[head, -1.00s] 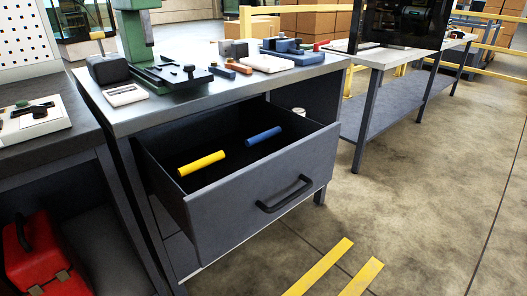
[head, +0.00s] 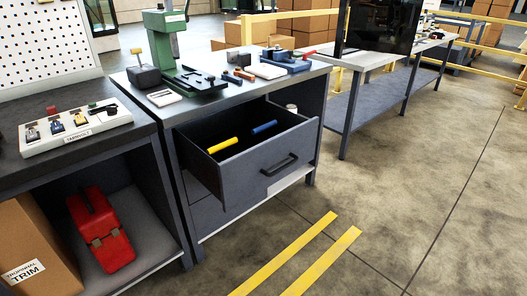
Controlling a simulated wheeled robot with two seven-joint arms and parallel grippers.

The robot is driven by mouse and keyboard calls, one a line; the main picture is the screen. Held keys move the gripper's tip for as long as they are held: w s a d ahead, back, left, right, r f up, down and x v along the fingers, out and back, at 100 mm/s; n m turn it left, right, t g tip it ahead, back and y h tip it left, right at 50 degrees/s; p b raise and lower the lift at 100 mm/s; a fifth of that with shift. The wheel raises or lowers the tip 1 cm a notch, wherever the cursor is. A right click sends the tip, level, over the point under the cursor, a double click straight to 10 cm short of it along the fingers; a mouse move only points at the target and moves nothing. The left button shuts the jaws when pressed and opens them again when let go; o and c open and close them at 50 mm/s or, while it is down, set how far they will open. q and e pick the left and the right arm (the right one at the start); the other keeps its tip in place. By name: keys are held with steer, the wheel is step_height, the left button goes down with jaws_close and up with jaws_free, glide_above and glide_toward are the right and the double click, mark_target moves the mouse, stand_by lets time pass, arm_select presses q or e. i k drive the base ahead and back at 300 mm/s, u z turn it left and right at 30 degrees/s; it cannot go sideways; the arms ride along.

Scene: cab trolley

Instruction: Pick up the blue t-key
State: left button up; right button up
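A blue bar-shaped piece (head: 264,127) lies in the open drawer (head: 262,166) of the middle bench, toward its back right. It looks like the blue t-key, but only its bar shows clearly; any shaft is hidden or too dark to tell. A similar yellow bar (head: 222,146) lies in the same drawer, to the left and nearer the front. The two lie apart. Neither of my grippers is in view.
A green press (head: 164,47) and small parts stand on the middle bench top (head: 218,96). Floor in front right is open.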

mark_target(264, 127)
steer(key=u, duration=0.45)
steer(key=k, duration=0.45)
steer(key=z, duration=1.8)
steer(key=i, duration=2.05)
steer(key=u, duration=0.95)
steer(key=i, duration=1.1)
steer(key=u, duration=1.15)
